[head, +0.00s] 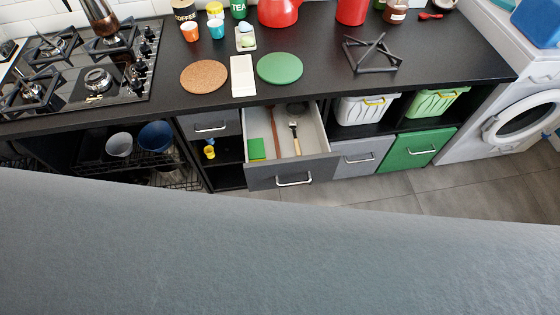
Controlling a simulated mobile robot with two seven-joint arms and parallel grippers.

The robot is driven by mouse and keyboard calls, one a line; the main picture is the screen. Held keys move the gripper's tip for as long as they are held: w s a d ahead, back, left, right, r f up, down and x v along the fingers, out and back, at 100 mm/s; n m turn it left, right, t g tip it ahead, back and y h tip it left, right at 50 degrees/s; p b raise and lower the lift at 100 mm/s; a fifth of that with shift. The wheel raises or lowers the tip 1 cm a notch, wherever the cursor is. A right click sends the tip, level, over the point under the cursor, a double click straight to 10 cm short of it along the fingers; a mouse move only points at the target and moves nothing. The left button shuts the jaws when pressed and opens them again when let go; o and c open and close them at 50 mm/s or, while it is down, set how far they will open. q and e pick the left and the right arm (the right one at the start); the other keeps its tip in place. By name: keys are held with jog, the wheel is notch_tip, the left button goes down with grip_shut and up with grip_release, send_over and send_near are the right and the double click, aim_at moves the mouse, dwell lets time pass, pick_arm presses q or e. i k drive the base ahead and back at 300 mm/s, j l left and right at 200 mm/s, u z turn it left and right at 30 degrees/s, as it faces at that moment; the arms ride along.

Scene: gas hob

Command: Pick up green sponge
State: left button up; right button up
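A flat green block that looks like the green sponge (256,149) lies in the open drawer (318,131) below the counter, at the drawer's left front corner. A brown stick-like tool (275,135) and a brush-like tool with a pale handle (295,140) lie to its right in the same drawer. Neither of my grippers shows in the head view.
The black counter (330,95) holds a cork mat (204,77), a white tray (243,76), a green round mat (280,68) and a loose pan support (372,54). A large grey surface hides the lower half of the view. Floor shows right of the drawer.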

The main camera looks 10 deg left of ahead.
aim_at(256, 146)
jog(key=u, duration=1.1)
jog(key=k, duration=0.5)
